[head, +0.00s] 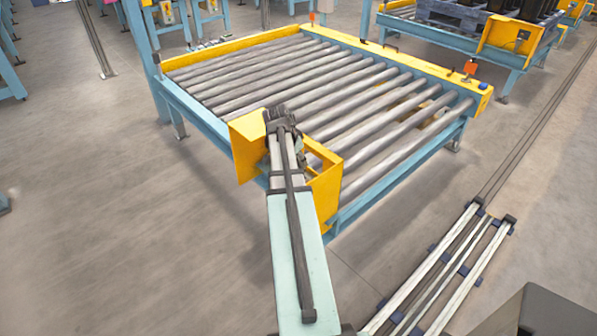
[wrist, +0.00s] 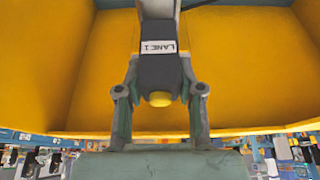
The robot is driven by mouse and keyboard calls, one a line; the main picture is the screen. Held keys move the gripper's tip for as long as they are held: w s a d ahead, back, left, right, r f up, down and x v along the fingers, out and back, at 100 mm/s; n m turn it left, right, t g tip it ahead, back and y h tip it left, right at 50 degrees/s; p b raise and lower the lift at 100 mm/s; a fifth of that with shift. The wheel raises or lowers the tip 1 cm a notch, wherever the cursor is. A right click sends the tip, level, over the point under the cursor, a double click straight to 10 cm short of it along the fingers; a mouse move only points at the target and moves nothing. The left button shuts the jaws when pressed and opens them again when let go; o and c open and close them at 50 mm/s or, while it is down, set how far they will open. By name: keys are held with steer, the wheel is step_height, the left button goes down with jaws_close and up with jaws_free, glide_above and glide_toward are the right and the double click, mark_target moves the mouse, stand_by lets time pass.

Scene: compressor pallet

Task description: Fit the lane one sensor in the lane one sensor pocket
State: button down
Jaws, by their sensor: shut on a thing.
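The lane one sensor (wrist: 158,72) is a dark block with a white "LANE 1" label and a yellow round end, seen in the wrist view. My gripper (wrist: 160,66) is shut on it, a finger on each side. A light grey piece (wrist: 159,8) shows directly above the sensor at the top edge; I cannot tell whether the two touch or how far the sensor is seated. The pocket is not clearly visible. In the head view my gripper (head: 280,116) is at the yellow housing (head: 247,146) on the conveyor's near corner, and my arm hides the sensor.
Yellow walls (wrist: 230,65) of the housing surround the sensor in the wrist view. The roller conveyor (head: 330,95) behind the housing is empty. A blue frame leg stands at the left. Another conveyor with a loaded pallet (head: 452,14) is at the back right. The floor at left is clear.

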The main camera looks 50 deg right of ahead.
steer(key=shift+f, duration=2.5)
steer(key=shift+f+b, duration=0.15)
steer(key=shift+b, duration=0.15)
steer(key=c, duration=0.7)
jaws_free()
